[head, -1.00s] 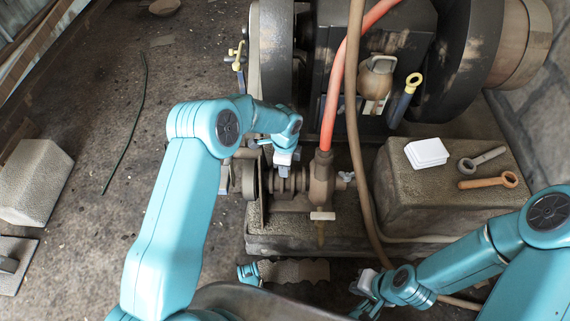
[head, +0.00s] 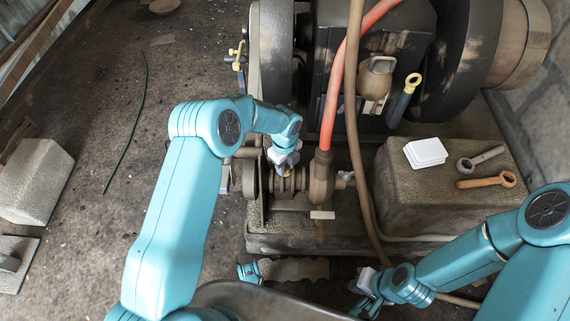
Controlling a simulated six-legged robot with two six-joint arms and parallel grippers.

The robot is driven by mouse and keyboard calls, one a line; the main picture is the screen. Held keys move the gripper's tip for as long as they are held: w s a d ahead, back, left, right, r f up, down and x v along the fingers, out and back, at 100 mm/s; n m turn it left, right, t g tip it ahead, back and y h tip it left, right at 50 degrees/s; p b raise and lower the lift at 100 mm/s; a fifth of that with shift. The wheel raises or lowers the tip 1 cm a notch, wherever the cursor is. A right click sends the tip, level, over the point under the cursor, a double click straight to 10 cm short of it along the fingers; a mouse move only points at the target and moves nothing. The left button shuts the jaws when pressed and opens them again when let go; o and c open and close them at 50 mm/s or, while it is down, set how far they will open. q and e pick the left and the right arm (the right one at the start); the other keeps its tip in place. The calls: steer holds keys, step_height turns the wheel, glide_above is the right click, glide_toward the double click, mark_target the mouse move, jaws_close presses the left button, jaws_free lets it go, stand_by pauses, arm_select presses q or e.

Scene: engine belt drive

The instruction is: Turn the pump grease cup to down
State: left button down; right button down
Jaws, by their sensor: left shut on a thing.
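The pump (head: 321,180) is a brown, rusty unit with a horizontal shaft, low in front of the engine. The red hose (head: 333,112) runs down to it. My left gripper (head: 285,167) reaches down onto the pump's shaft housing from above. It is shut on the small brass-coloured grease cup (head: 286,173), which is mostly hidden by the fingers. Which way the cup is turned cannot be read. My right gripper (head: 366,291) is low at the front, away from the pump; its finger gap is unclear.
A stone block (head: 415,205) at the right carries a white stack (head: 426,153) and two wrenches, one grey and one rusty orange (head: 487,181). A brown hose (head: 356,150) hangs just right of the pump. The large engine flywheel (head: 275,50) stands behind. The floor at left is mostly clear.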

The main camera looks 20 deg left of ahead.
stand_by(0.4)
arm_select(q)
steer(key=c, duration=0.8)
jaws_free()
step_height(320, 180, up, 16)
steer(key=p, duration=0.4)
steer(key=shift+r+p, duration=0.2)
steer(key=shift+p, duration=0.2)
steer(key=shift+f, duration=0.1)
